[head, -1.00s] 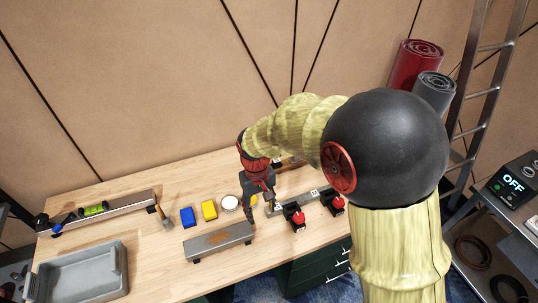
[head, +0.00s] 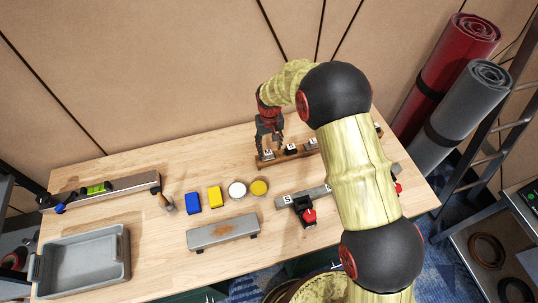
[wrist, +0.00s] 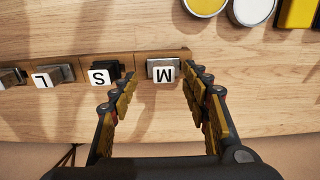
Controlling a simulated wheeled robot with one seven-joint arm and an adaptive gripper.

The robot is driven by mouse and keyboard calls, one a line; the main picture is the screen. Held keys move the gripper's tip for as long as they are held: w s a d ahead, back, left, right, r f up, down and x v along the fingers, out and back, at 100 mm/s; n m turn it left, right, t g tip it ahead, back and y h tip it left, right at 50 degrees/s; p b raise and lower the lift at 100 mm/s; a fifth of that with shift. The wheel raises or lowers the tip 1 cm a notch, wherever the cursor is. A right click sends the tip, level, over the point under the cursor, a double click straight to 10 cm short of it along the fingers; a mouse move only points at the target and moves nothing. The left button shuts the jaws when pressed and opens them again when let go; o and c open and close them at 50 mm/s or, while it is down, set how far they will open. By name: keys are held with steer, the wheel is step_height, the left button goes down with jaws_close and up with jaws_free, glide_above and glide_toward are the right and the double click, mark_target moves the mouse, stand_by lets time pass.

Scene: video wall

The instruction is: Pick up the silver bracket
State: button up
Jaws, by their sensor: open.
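In the wrist view a silver metal bracket (wrist: 154,63) with a white tag lettered M stands at the right end of a wooden rack (wrist: 105,62). Further left on the rack are a black piece (wrist: 112,68) tagged S and a grey metal one (wrist: 60,72) tagged L; a further one is cut off by the frame's left edge. My gripper (wrist: 160,72) is open and empty, its fingers on either side of the M tag in the picture. In the head view my gripper (head: 269,143) is over the left end of the rack (head: 300,151); contact cannot be told.
Yellow (head: 259,188) and white (head: 237,190) round tins, yellow (head: 214,197) and blue (head: 193,203) blocks, and a grey bar on feet (head: 222,233) stand nearer. A red-knobbed clamp (head: 307,214) is right of them. A grey tray (head: 84,262) is front left.

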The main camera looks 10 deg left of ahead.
mark_target(268, 152)
steer(key=f, duration=0.5)
steer(key=shift+w+a, duration=0.2)
steer(key=shift+a, duration=0.2)
steer(key=shift+r, duration=0.1)
steer(key=c, duration=1.2)
jaws_close()
